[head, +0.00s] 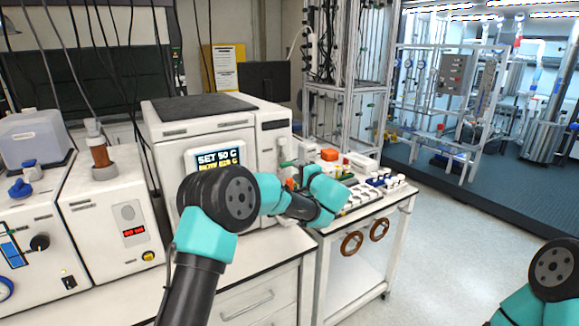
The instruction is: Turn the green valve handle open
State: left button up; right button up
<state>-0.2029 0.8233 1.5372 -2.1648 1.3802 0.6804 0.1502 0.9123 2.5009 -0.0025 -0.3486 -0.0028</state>
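A small green piece (289,163), which looks like the green valve handle, shows just above my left wrist, beside the right side of the white reactor unit (273,135). It is small, and I cannot tell how far it is turned. My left arm reaches in from the bottom middle, and its teal and black wrist hides most of the area around the handle. My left gripper (291,180) is close to the handle and mostly hidden behind the wrist. I cannot tell whether it touches the handle or how its fingers stand. Of my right arm only a link shows at the bottom right.
Other instruments fill the left bench. A metal frame stands behind the cart. Floor at right is clear.

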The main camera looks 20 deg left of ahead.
aim_at(287, 163)
pick_arm(q)
jog(key=x, duration=0.6)
grip_shut()
dwell(0.3)
